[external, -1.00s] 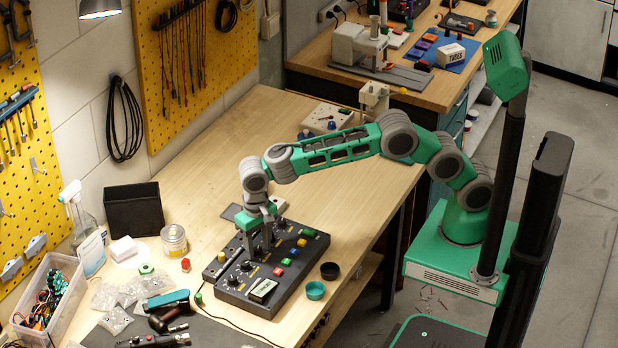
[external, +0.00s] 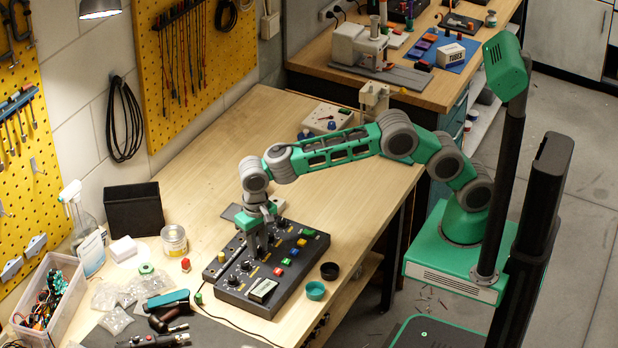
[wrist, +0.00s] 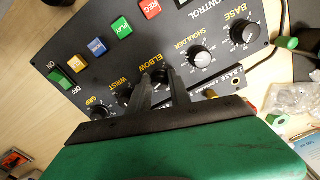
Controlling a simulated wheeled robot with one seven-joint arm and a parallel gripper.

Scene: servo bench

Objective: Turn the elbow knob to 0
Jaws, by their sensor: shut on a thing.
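The dark control box (external: 290,268) lies on the wooden bench. Its panel in the wrist view (wrist: 182,38) carries a row of labelled knobs. The elbow knob (wrist: 159,74) is by the ELBOW label, between the fingers of my gripper (wrist: 157,80), which is shut on it. Most of the knob and its pointer are hidden, so I cannot read its setting. In the external view my gripper (external: 256,246) points down onto the panel, the fingers nearly in line.
The shoulder knob (wrist: 201,55) and wrist knob (wrist: 122,95) sit close on either side. The base knob (wrist: 245,33) is farther along. Coloured buttons (wrist: 124,28) and a small display (external: 263,290) share the panel. Two small cups (external: 315,290) stand beside the box.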

